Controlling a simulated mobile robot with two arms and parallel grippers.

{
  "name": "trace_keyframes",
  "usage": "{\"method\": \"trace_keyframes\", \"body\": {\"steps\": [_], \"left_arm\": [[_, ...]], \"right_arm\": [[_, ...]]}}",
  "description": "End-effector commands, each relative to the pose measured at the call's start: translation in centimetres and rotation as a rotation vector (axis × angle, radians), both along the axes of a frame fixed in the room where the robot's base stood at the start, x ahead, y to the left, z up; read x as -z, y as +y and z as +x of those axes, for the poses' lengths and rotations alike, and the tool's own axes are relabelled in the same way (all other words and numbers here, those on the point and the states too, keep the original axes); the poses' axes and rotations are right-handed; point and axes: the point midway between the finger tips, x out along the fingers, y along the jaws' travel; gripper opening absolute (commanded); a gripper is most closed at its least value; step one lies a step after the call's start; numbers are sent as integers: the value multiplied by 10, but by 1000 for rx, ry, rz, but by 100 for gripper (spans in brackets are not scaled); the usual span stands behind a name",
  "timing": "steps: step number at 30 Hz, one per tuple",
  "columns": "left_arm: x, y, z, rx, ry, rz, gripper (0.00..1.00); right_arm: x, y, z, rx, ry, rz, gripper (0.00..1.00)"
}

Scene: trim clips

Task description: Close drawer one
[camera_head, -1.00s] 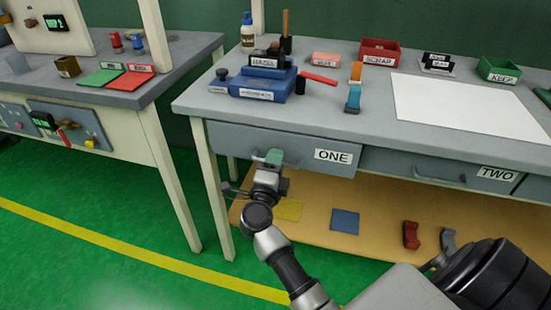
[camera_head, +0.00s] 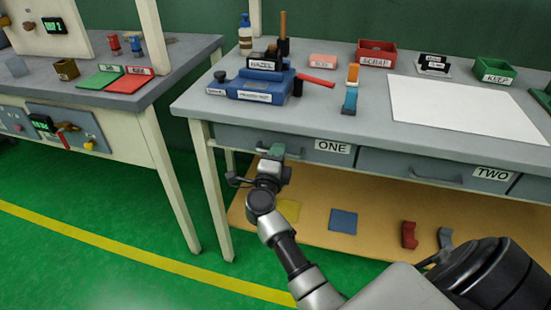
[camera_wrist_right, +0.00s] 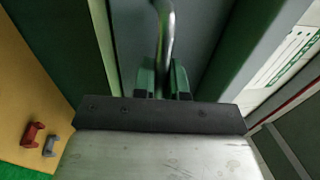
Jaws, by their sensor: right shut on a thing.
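Drawer one (camera_head: 236,138) is the grey drawer labelled ONE, under the left part of the workbench top. Its front looks about level with the front of drawer two (camera_head: 400,166); a small remaining gap cannot be ruled out. My right gripper (camera_head: 275,154) is at the drawer's front and is shut on its bar handle. In the right wrist view, the handle (camera_wrist_right: 166,30) runs between the green fingers (camera_wrist_right: 163,82), against the grey drawer front. The gripper hides most of the handle in the head view. My left gripper is not in view.
The workbench top (camera_head: 370,133) overhangs the drawers. A wooden lower shelf (camera_head: 310,230) holds coloured pads and red and grey clips. A blue fixture (camera_head: 255,88) stands above drawer one. A second bench (camera_head: 150,85) stands to the left, with green floor between.

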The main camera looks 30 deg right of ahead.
Motion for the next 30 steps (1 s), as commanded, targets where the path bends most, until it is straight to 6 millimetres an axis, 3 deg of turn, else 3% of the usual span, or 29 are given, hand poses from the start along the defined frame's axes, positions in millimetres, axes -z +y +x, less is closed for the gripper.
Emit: {"method": "trace_keyframes", "body": {"steps": [7, 8, 12, 13, 23, 30], "left_arm": [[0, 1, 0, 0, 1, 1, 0], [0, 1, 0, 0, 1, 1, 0], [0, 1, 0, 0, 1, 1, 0], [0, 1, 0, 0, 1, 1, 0], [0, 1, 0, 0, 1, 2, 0], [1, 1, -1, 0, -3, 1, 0]], "right_arm": [[-2, -3, 2, 0, -4, -2, 0], [-2, -4, 2, 0, -5, -3, 14], [-2, -3, 2, 0, -4, -2, 35], [-2, -3, 1, 0, -4, -2, 37], [0, -1, 0, 0, -1, 0, 37], [7, 25, -22, -2, 0, 1, 37]]}}
